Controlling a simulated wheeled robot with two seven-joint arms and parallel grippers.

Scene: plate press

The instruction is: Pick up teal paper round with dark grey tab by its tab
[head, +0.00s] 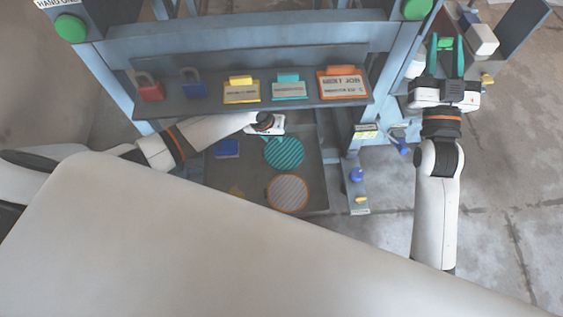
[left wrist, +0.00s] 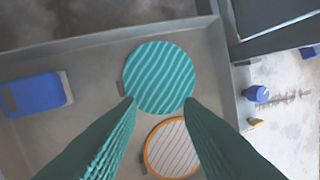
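The teal striped paper round (head: 285,153) lies flat in a grey tray (head: 318,170) below the press shelf. It also shows in the left wrist view (left wrist: 160,77), with its small dark grey tab (left wrist: 121,88) at the left edge. My left gripper (head: 272,138) is above the tray near the round. In the left wrist view its fingers (left wrist: 161,101) are spread, with nothing between them; they overlap the round's lower edge in the picture, and the tab is left of them. My right gripper (head: 447,62) is far right, with its fingers apart.
An orange-rimmed grey striped round (head: 288,192) lies just below the teal one. The shelf (head: 208,103) with locks and signs overhangs the tray's far side.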

